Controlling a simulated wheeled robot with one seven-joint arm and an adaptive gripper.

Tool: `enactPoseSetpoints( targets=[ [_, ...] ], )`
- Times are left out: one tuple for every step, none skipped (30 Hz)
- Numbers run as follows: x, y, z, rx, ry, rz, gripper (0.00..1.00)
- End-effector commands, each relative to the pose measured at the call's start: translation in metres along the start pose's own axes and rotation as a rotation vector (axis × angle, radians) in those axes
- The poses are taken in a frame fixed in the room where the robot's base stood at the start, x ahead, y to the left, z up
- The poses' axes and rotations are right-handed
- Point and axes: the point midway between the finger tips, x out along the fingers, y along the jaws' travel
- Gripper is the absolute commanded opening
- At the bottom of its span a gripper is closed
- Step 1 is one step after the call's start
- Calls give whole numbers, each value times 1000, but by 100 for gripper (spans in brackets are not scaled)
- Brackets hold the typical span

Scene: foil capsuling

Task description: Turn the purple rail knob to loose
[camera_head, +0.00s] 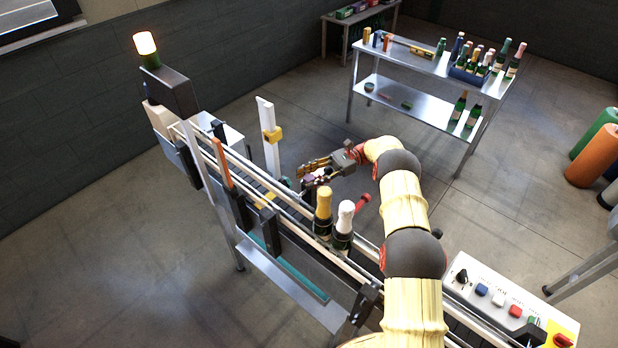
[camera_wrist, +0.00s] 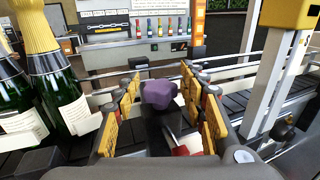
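The purple rail knob (camera_wrist: 159,93) shows in the middle of the wrist view, on top of a dark mount. My gripper (camera_wrist: 160,88) has its yellow-padded fingers spread on either side of the knob. A gap shows between the knob and each finger, so it looks open and not clamped on it. In the head view my gripper (camera_head: 308,171) is over the conveyor rails, beyond the two bottles. There the knob is small and partly hidden by the fingers, and I cannot read its setting.
A gold-topped bottle (camera_head: 323,203) and a white-topped bottle (camera_head: 345,220) stand on the conveyor close to my gripper. A white post with a yellow block (camera_head: 273,135) stands beyond it. A control box (camera_head: 500,300) is at the lower right. A bottle-laden table (camera_head: 420,62) stands behind.

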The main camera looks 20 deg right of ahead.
Motion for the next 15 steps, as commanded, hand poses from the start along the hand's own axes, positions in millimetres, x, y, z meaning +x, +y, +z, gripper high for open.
enactPoseSetpoints(
  targets=[
    [0, 0, 0, 1, 0, 0, 47],
    [0, 0, 0, 1, 0, 0, 48],
    [0, 0, 0, 1, 0, 0, 48],
    [0, 0, 0, 1, 0, 0, 48],
    [0, 0, 0, 1, 0, 0, 48],
    [0, 0, 0, 1, 0, 0, 48],
    [0, 0, 0, 1, 0, 0, 48],
    [0, 0, -1, 1, 0, 0, 48],
    [0, 0, -1, 1, 0, 0, 48],
    [0, 0, -1, 1, 0, 0, 48],
    [0, 0, -1, 1, 0, 0, 48],
    [0, 0, -1, 2, 0, 0, 48],
    [0, 0, -1, 1, 0, 0, 48],
    [0, 0, -1, 1, 0, 0, 48],
    [0, 0, -1, 1, 0, 0, 48]
  ],
)
